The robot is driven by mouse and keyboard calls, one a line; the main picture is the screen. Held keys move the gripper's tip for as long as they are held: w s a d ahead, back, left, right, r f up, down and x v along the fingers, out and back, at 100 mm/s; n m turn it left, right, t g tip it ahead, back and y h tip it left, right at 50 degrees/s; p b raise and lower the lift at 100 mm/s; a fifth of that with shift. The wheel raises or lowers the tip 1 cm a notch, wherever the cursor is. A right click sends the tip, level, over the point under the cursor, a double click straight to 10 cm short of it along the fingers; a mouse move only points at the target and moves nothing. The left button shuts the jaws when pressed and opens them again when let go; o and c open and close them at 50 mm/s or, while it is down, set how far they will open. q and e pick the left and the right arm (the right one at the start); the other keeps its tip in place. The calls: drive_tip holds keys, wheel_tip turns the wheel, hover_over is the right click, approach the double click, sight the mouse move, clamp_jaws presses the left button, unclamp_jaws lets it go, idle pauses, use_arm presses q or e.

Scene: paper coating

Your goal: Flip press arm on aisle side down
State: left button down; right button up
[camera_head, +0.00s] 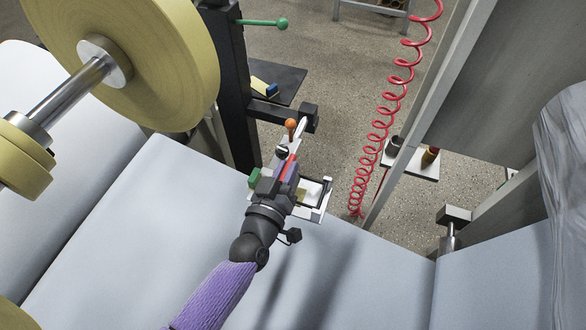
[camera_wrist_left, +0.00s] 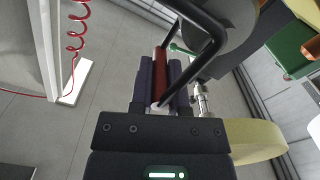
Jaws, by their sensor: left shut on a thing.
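In the head view my left gripper (camera_head: 285,172) is shut on a red handle (camera_head: 292,160) beside the black machine post. In the left wrist view the purple fingers (camera_wrist_left: 160,85) lie on both sides of the red handle (camera_wrist_left: 160,66). A black bent bar (camera_wrist_left: 205,50), seemingly the press arm, runs close by the handle in that view. How it joins the handle, and the arm's exact angle, are hard to tell. My right gripper is not in view.
A black post (camera_head: 232,90) bears a green-knobbed lever (camera_head: 282,23); an orange-knobbed lever (camera_head: 290,124) is close to my gripper. A large yellow roll (camera_head: 150,60) is on the left, white paper (camera_head: 130,230) spreads below. A red coiled hose (camera_head: 380,110) hangs to the right.

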use_arm(q)
drive_tip(key=shift+w+a+f+n, duration=0.1)
drive_tip(key=shift+a+f+n, duration=0.2)
drive_tip(key=shift+f+n, duration=0.3)
drive_tip(key=shift+a+f+b, duration=0.2)
drive_tip(key=shift+f+b, duration=0.05)
drive_tip(key=shift+b, duration=0.25)
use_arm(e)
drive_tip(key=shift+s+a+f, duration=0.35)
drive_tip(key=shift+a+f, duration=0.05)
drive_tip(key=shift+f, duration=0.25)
use_arm(q)
drive_tip(key=shift+f, duration=0.15)
drive_tip(key=shift+a, duration=0.1)
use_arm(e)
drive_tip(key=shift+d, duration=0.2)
use_arm(q)
drive_tip(key=c, duration=0.6)
unclamp_jaws()
drive_tip(key=shift+w, duration=0.1)
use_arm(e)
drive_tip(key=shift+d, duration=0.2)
